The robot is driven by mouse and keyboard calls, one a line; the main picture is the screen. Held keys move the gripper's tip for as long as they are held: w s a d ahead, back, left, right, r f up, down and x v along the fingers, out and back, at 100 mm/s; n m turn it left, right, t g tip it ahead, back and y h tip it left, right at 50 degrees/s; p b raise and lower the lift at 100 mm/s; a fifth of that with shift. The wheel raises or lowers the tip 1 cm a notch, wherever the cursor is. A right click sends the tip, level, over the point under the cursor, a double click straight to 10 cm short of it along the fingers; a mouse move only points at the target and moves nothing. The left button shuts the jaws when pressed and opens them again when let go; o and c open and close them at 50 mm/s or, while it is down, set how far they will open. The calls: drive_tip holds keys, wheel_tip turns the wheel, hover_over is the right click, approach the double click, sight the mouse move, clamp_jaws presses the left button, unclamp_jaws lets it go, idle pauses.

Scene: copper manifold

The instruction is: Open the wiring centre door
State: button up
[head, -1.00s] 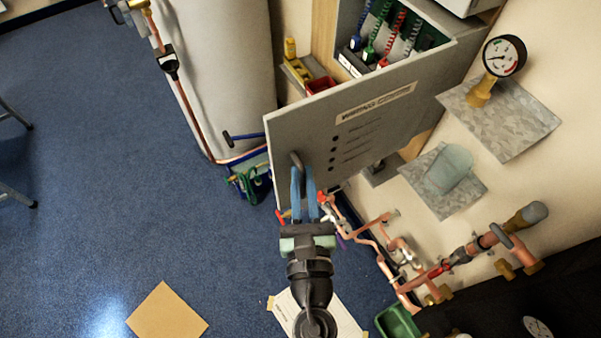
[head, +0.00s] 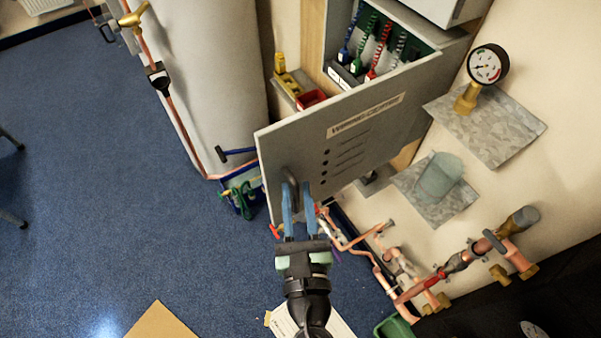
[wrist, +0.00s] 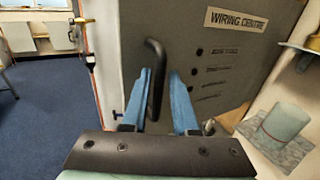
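The grey wiring centre door (head: 385,125) stands open, swung out from its cabinet (head: 405,28). Its label and a row of dark dots also show in the wrist view (wrist: 235,55). A dark bar handle (head: 290,180) is near the door's free edge; it also shows upright in the wrist view (wrist: 157,75). My gripper (head: 297,192) is at the handle, its two blue fingers apart. In the wrist view my gripper (wrist: 162,75) has the handle between its fingers, nearer the left one. A gap shows on the right side. Whether either finger touches the handle is unclear.
Coloured coiled cables (head: 378,45) show inside the cabinet. A large pale cylinder (head: 205,80) stands to the left. Copper pipework (head: 400,270) and a gauge (head: 487,65) on a wall plate are to the right. The blue floor (head: 90,190) at left is mostly clear.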

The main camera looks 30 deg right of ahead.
drive_tip(key=b+v, duration=0.6)
drive_tip(key=v, duration=0.6)
drive_tip(key=shift+s, duration=0.35)
drive_tip(key=shift+a, duration=0.1)
